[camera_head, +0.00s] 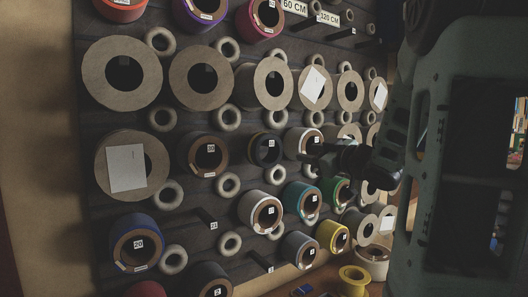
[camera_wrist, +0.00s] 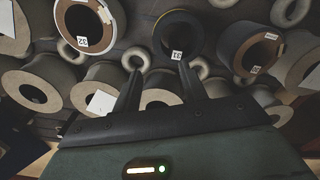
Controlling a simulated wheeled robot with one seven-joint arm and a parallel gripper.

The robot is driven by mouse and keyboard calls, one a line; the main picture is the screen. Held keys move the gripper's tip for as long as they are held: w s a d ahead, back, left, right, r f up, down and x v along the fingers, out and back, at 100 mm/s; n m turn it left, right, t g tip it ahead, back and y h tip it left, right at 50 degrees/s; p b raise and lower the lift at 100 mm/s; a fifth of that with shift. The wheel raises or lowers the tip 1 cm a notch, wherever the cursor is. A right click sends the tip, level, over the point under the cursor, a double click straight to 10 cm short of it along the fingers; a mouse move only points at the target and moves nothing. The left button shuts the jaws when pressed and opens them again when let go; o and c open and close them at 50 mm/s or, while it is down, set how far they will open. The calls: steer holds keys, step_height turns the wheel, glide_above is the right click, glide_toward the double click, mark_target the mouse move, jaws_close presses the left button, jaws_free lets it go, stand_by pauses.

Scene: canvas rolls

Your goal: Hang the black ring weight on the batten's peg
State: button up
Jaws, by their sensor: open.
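My gripper (camera_head: 312,158) reaches from the right across the wall of rolls in the head view. In the wrist view its two dark fingers (camera_wrist: 160,75) stand apart with nothing held between them. A dark ring-shaped piece with a thin yellow edge (camera_head: 266,148) hangs left of the fingertips; a similar one (camera_wrist: 178,36) shows beyond the fingers in the wrist view. I cannot tell whether it is the black ring weight. I cannot tell which is the batten's peg.
Several large beige-ended rolls (camera_head: 103,75) and coloured rolls (camera_head: 136,243) jut from the dark wall, with small pale rings (camera_head: 228,118) between them. A yellow spool (camera_head: 354,280) stands at the bottom right. Rolls crowd closely around my gripper.

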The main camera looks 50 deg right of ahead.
mark_target(281, 145)
steer(key=p+x, duration=0.4)
steer(key=x, duration=0.8)
steer(key=shift+r, duration=0.1)
steer(key=p+x, duration=0.3)
steer(key=x, duration=0.1)
steer(key=shift+w+d+r, duration=0.2)
steer(key=shift+w+d, duration=0.05)
steer(key=shift+w+d+f, duration=0.1)
steer(key=shift+w, duration=0.15)
jaws_close()
